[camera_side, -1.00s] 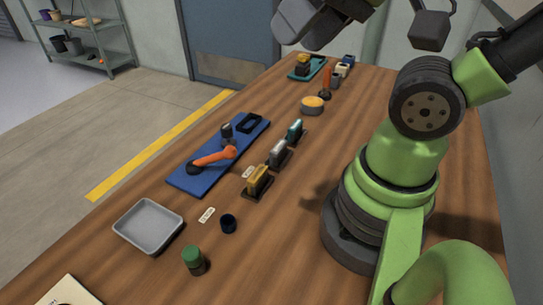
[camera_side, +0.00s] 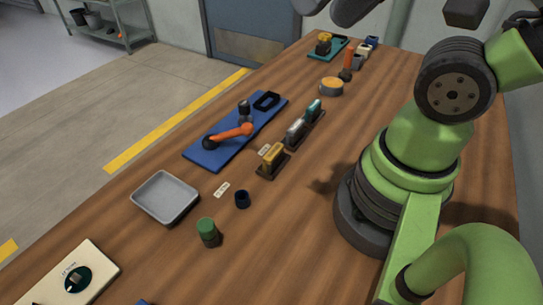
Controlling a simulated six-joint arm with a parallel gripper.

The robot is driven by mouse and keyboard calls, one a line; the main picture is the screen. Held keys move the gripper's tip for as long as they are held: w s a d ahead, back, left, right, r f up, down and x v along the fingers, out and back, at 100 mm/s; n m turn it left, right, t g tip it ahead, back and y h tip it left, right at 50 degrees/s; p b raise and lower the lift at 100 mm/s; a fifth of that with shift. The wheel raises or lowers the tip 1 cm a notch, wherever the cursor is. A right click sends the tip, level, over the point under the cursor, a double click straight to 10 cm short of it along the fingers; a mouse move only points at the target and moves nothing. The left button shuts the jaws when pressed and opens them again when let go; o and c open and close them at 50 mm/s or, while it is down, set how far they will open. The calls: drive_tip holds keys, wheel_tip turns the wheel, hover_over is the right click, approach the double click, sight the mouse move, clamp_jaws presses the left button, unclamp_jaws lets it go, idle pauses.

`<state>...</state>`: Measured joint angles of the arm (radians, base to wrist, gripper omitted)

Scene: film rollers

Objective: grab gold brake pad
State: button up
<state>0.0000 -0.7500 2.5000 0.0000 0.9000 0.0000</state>
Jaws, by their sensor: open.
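The gold brake pad (camera_side: 272,156) stands upright in a small dark holder on the wooden table, nearest in a row of three. A grey pad (camera_side: 296,131) and a teal pad (camera_side: 313,109) stand in holders behind it. My green arm stands to the right of the row. Only a dark part of its far end shows at the top edge; the fingertips of my gripper are out of view, so I cannot see what is between them.
A blue mat (camera_side: 222,147) with an orange-handled tool lies left of the pads. A grey tray (camera_side: 165,197), a green-capped bottle (camera_side: 208,233), a dark cup (camera_side: 242,199) and a cream board (camera_side: 67,275) are nearer. A round orange-topped tin (camera_side: 331,86) stands behind.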

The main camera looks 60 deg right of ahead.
drive_tip(key=o, duration=0.3)
drive_tip(key=n+g+h, duration=0.2)
drive_tip(key=n+g, duration=0.2)
drive_tip(key=g, duration=0.3)
hover_over(273, 151)
wheel_tip(273, 151, down, 19)
drive_tip(key=shift+f, duration=5.4)
